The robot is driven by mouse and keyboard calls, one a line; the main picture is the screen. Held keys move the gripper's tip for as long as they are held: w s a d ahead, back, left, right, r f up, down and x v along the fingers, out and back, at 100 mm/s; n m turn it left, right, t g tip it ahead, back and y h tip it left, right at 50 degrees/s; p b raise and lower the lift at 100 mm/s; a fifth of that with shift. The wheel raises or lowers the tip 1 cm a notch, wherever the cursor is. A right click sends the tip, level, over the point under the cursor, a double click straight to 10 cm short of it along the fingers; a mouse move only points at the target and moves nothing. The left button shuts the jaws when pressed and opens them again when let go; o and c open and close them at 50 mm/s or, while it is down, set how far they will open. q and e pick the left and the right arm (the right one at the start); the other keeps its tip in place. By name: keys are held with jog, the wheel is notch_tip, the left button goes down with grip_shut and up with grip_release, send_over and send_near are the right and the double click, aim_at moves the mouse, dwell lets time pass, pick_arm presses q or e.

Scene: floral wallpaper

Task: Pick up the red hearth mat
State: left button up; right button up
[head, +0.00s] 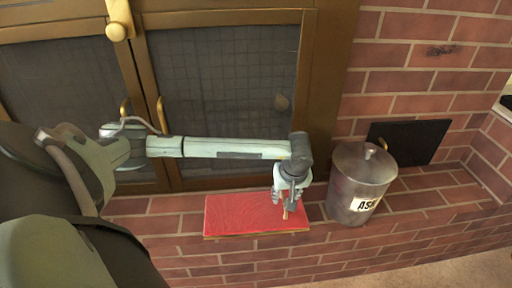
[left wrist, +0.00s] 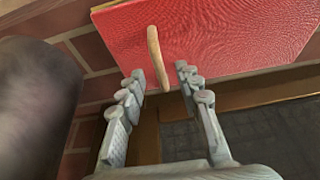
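The red hearth mat (head: 238,212) lies flat on the brick ledge before the fireplace doors, with a thin tan edge along its front. It fills the top of the left wrist view (left wrist: 235,38). A tan, stick-like piece (left wrist: 158,58) shows against its red surface; I cannot tell if it is part of the mat. My left gripper (head: 288,206) points down over the mat's right end. In the left wrist view its fingers (left wrist: 161,74) are apart, with the tan piece between them and gaps on both sides. My right gripper is not in view.
A metal ash bucket (head: 352,190) with a lid stands close to the right of the mat and my left gripper. A dark panel (head: 420,140) is behind it. Brass-framed mesh doors (head: 225,80) rise behind the mat. The brick ledge (head: 165,225) left of the mat is clear.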

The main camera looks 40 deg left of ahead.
pick_arm(q)
jog(key=shift+w+a+f, duration=0.15)
jog(key=shift+a+f, duration=0.05)
jog(key=shift+f, duration=0.5)
jog(key=shift+c, duration=0.4)
grip_shut()
